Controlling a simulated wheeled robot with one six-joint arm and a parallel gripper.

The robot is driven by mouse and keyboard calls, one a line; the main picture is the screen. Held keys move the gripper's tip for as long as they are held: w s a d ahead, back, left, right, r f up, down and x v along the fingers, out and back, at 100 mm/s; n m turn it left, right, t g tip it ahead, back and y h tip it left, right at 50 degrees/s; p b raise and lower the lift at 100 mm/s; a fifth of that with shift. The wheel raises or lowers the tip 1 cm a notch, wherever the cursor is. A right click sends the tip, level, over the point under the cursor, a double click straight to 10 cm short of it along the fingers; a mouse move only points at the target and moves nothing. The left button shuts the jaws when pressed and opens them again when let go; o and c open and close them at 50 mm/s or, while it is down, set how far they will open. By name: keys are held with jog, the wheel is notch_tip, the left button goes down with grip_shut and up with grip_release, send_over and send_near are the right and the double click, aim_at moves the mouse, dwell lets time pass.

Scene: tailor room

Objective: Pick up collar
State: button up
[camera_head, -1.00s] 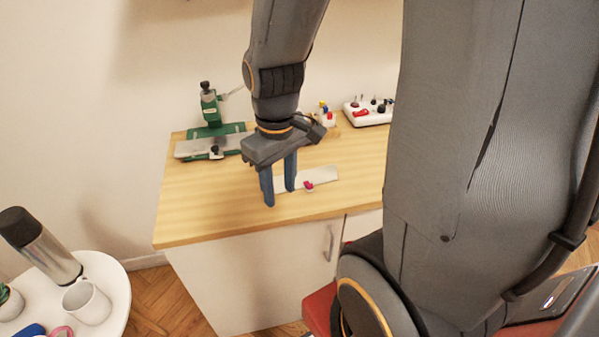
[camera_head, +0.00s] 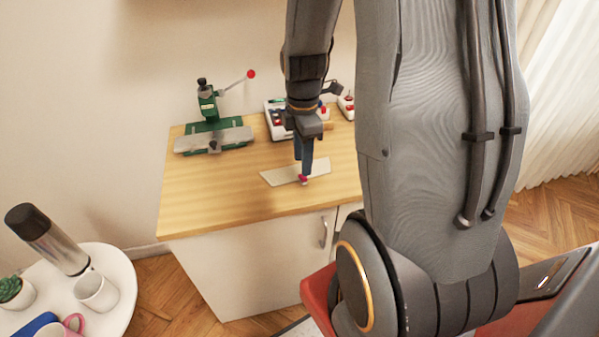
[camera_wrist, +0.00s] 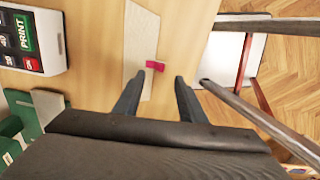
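A pale flat strip (camera_head: 281,176) lies on the wooden worktop, with a small magenta piece (camera_head: 303,178) on it. I cannot tell whether the collar is the strip, the magenta piece or both together. My gripper (camera_head: 304,174) points down over the strip's right part, close to the magenta piece. In the wrist view my gripper (camera_wrist: 157,80) is open, its two fingers apart and nothing held between them. There the magenta piece (camera_wrist: 155,66) sits just beyond the fingertips, roughly centred between them, and the strip (camera_wrist: 141,40) runs beyond it. The gripper body hides the near area.
A green press (camera_head: 209,125) with a red-knobbed lever stands at the back left of the worktop (camera_head: 200,195). A white device with buttons (camera_head: 277,108) stands behind my gripper. A round white table (camera_head: 118,280) with a bottle and mugs is at the left. The worktop's left front is clear.

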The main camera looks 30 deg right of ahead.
aim_at(300, 172)
jog(key=shift+d+f+p, duration=0.1)
jog(key=shift+f+p, duration=0.55)
jog(key=shift+f, duration=1.95)
grip_shut()
